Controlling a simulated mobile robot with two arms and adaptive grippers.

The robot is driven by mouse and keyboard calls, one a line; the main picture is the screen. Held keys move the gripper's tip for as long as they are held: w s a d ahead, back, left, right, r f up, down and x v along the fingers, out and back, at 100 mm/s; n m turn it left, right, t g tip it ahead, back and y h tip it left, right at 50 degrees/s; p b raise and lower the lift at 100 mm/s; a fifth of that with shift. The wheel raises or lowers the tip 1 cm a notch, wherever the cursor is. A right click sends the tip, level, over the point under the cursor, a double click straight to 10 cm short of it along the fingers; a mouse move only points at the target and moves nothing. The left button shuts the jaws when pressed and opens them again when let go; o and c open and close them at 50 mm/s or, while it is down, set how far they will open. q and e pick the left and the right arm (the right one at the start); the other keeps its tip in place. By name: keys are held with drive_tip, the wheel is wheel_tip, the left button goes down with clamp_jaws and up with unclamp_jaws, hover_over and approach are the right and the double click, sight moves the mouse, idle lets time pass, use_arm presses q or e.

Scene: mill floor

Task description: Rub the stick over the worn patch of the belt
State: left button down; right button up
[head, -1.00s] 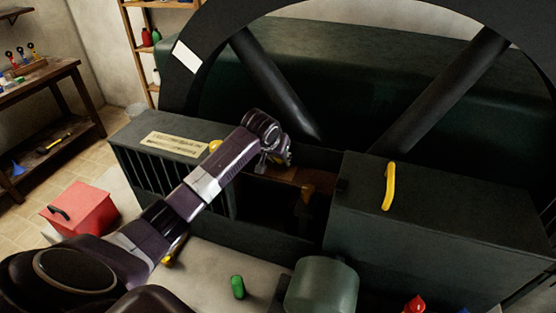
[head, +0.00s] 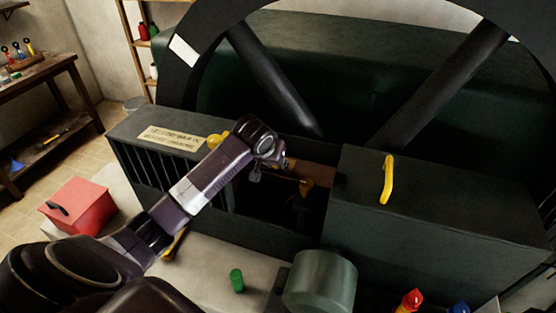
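A strip of brown belt (head: 312,172) shows in the gap between two dark green housings, below the big wheel. I cannot make out a worn patch on it. My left arm reaches in from the left, with its gripper (head: 268,168) over the left side of the gap, beside the belt. The gripper's fingers are small and dark here, so I cannot tell whether they are shut or hold the stick. No stick can be clearly made out. A small orange-brown piece (head: 305,187) shows at the belt's near edge. My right gripper is out of view.
The dark spoked wheel (head: 270,80) rises behind the gap. The right housing (head: 440,205) carries a yellow handle (head: 387,180); the left has a label plate (head: 168,139).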

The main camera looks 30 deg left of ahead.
sight(286, 139)
use_arm(q)
drive_tip(key=shift+s+d, duration=0.25)
drive_tip(key=shift+s, duration=1)
drive_tip(key=shift+w+d, duration=0.3)
drive_tip(key=shift+d, duration=0.4)
drive_tip(key=shift+w+a, duration=0.1)
drive_tip(key=shift+w, duration=0.5)
drive_tip(key=shift+w+a+f, duration=0.1)
drive_tip(key=shift+w+a, duration=0.05)
drive_tip(key=shift+w, duration=0.45)
drive_tip(key=shift+w+a+f, duration=0.1)
drive_tip(key=shift+w+a, duration=0.05)
drive_tip(key=shift+w, duration=0.4)
drive_tip(key=shift+w+a+r, duration=0.15)
drive_tip(key=shift+w+r, duration=0.05)
drive_tip(key=shift+w, duration=0.4)
drive_tip(key=shift+w+a+f, duration=0.1)
drive_tip(key=shift+w+a, duration=0.05)
drive_tip(key=shift+w, duration=0.45)
drive_tip(key=shift+w+a, duration=0.1)
drive_tip(key=shift+w, duration=0.5)
drive_tip(key=shift+a+r, duration=0.1)
drive_tip(key=shift+r, duration=3)
